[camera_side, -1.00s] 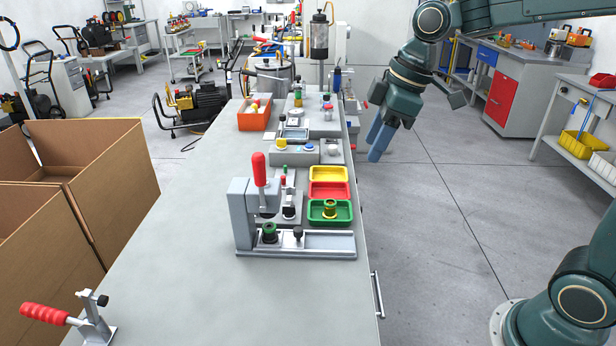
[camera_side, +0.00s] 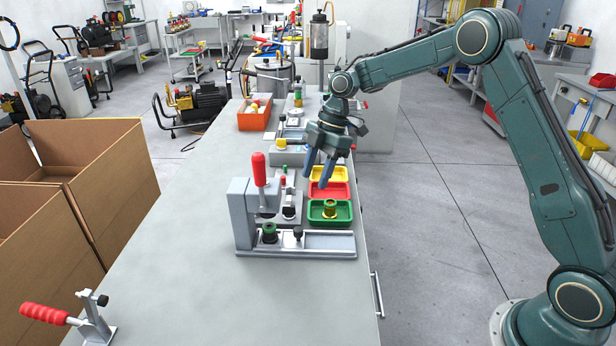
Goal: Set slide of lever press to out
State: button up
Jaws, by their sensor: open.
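The lever press (camera_side: 241,213) stands on the workbench, a grey frame with a red-handled lever (camera_side: 259,170) pointing up. Its slide (camera_side: 292,240) is on the rail at the press's base, with a small black knob (camera_side: 298,232) on top. A dark green part (camera_side: 269,232) sits at the left of the rail, under the press head. The right stretch of the rail (camera_side: 330,243) is bare. My gripper (camera_side: 316,179) is open and empty, fingers pointing down, above and behind the press near the trays. It touches nothing that I can see.
Yellow (camera_side: 343,173), red (camera_side: 342,190) and green (camera_side: 348,220) trays stand just behind the rail; the green one holds a brass-coloured part (camera_side: 329,208). A red-handled clamp (camera_side: 45,314) is at the front left. The bench (camera_side: 190,250) left of the press is clear.

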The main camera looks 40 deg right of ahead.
aim_at(298, 229)
jog(key=shift+w+d+f+n, duration=0.1)
jog(key=shift+w+f+n, duration=0.25)
jog(key=shift+f, duration=0.4)
jog(key=shift+w+d+f+n, duration=0.1)
jog(key=shift+w+f+n, duration=0.2)
jog(key=shift+f, duration=0.4)
jog(key=shift+a+f, duration=0.1)
jog(key=shift+f, duration=0.05)
jog(key=x, duration=1.3)
jog(key=shift+s+a+f, duration=0.2)
grip_shut()
